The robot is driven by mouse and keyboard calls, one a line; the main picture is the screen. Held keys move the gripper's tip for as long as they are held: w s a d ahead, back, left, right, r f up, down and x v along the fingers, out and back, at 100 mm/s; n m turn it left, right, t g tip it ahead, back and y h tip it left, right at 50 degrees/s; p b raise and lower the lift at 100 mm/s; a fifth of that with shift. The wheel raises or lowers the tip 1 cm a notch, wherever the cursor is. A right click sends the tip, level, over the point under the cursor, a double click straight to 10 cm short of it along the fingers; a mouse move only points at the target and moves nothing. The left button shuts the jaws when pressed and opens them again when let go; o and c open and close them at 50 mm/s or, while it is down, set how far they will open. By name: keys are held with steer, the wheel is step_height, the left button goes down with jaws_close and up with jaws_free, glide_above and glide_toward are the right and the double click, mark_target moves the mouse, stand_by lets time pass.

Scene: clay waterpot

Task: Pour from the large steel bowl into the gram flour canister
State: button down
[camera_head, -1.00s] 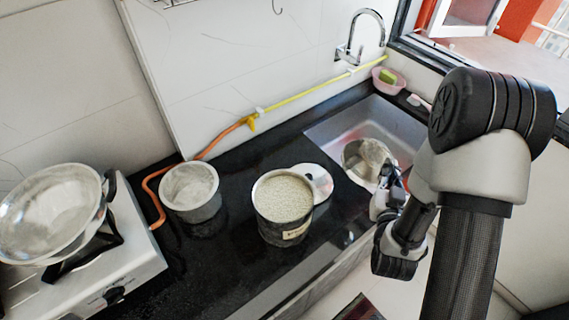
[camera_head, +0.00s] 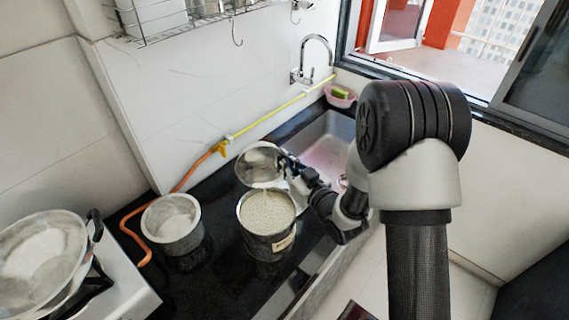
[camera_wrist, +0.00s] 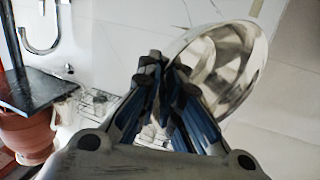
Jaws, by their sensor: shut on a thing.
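My gripper (camera_head: 286,162) is shut on the rim of a shiny steel bowl (camera_head: 248,158), which it holds tilted in the air. A thin pale streak (camera_head: 265,189) runs between the bowl's lip and these contents. In the wrist view my gripper's fingers (camera_wrist: 165,75) meet at the rim of the bowl (camera_wrist: 232,65).
A grey pot (camera_head: 172,222) with pale contents stands left of the canister. A wide steel pan (camera_head: 38,260) sits on the stove at far left. The sink (camera_head: 325,150) and tap (camera_head: 312,60) are at the back right. An orange hose (camera_head: 190,172) runs along the wall.

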steer(key=shift+s+r+b, duration=0.1)
steer(key=shift+s+b, duration=0.15)
steer(key=shift+b, duration=0.2)
steer(key=shift+s+d+t+y+b, duration=0.1)
steer(key=shift+s+t+y+b, duration=0.3)
steer(key=shift+b, duration=0.9)
steer(key=shift+d+r+n+t+b, duration=0.1)
steer(key=shift+n+t+b, duration=0.25)
steer(key=shift+b, duration=0.75)
steer(key=shift+r, duration=0.1)
steer(key=r+p, duration=0.1)
steer(key=p, duration=0.1)
steer(key=r+g+p, duration=0.1)
steer(key=p, duration=0.1)
steer(key=shift+w+r, duration=0.1)
steer(key=shift+w, duration=0.2)
steer(key=shift+w+r+h+p, duration=0.2)
steer(key=shift+r+h+p, duration=0.1)
steer(key=shift+p, duration=0.45)
steer(key=shift+g, duration=0.25)
